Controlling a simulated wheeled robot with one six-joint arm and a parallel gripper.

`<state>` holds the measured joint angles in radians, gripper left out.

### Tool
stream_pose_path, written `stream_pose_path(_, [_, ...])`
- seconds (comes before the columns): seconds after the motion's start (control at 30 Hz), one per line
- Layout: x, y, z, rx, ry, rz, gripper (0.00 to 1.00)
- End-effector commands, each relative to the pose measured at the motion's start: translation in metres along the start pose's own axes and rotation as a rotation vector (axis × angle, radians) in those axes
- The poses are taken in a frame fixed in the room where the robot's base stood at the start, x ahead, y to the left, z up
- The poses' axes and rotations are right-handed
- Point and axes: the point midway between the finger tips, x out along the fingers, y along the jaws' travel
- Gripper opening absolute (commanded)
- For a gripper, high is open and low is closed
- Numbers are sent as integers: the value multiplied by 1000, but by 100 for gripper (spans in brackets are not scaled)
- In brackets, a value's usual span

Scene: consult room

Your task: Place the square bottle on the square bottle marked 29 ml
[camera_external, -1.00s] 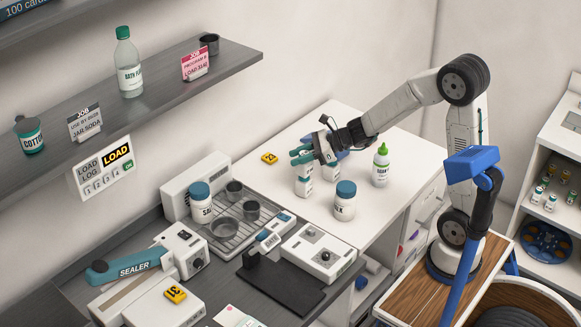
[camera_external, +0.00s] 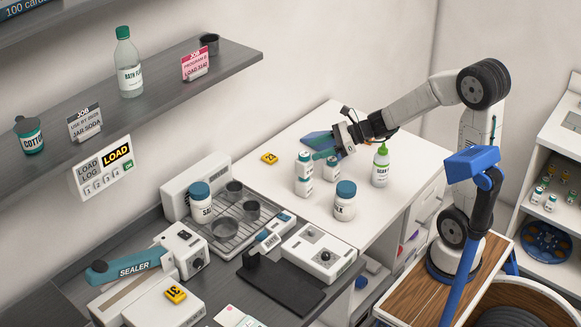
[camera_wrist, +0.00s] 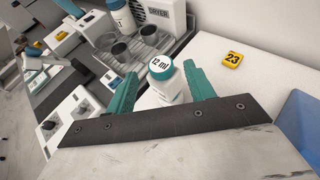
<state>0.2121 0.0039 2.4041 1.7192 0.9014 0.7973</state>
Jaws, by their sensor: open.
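A square bottle with a teal cap marked 12 ml (camera_wrist: 165,80) shows in the wrist view; it is the upper bottle (camera_external: 305,166) in the external view. It appears to stand upright on another square bottle (camera_external: 303,188) on the white counter. The lower bottle's marking cannot be read. My gripper (camera_external: 318,153) is open, just right of the upper bottle. In the wrist view its teal fingers (camera_wrist: 160,75) are spread on either side of the 12 ml bottle, with gaps showing. Another small teal-capped bottle (camera_external: 332,172) stands close by on the right.
A green-tipped squeeze bottle (camera_external: 381,168) and a larger blue-capped jar (camera_external: 345,203) stand nearby on the counter (camera_external: 285,215). A yellow tag marked 23 (camera_wrist: 233,58) lies behind. A drying rack with cups (camera_external: 226,226) is at left. A blue object (camera_wrist: 300,120) is beside my gripper.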

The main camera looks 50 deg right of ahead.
Motion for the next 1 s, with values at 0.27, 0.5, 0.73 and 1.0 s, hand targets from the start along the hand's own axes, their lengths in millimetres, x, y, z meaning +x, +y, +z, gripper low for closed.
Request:
stream_pose_path(0.27, [-45,-1,0,0,-1,-3,53])
stream_pose_path(0.5, [-53,3,0,-12,3,7,53])
stream_pose_path(0.73, [-70,80,5,-479,111,232,53])
stream_pose_path(1.0, [-155,178,-44,-1484,356,770,53])
